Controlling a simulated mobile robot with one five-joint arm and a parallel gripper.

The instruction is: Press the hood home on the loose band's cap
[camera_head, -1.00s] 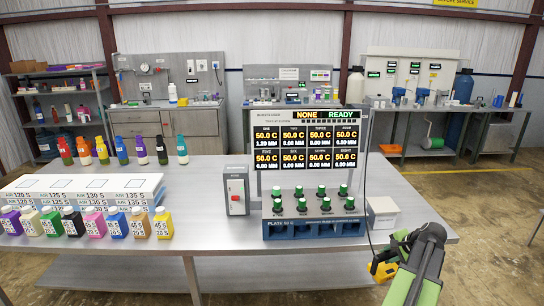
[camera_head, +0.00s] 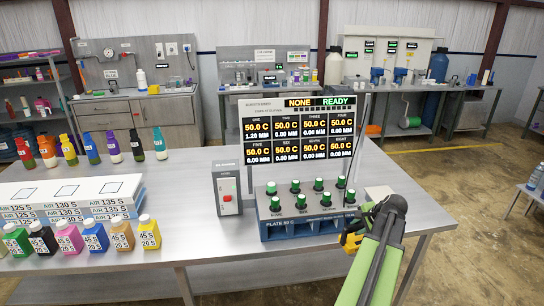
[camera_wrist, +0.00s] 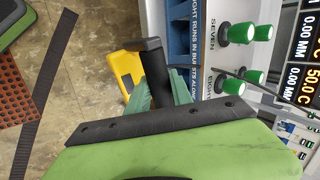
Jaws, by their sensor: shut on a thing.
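My gripper (camera_wrist: 160,92) is shut on the black handle (camera_wrist: 154,66) of a yellow tool (camera_wrist: 125,70), which I take to be the hood. In the head view the yellow tool (camera_head: 351,241) is low at the right front corner of the plate station, partly hidden by my arm. A thin black cord runs up from there. Several green caps (camera_head: 295,187) stand in two rows on the blue plate station (camera_head: 320,228). The wrist view shows some of them (camera_wrist: 240,33), beside labels SEVEN and EIGHT. I cannot tell which band is loose by sight.
A grey box with a red button (camera_head: 228,196) stands left of the station. Jugs (camera_head: 95,237) and a white rack (camera_head: 70,196) fill the table's left.

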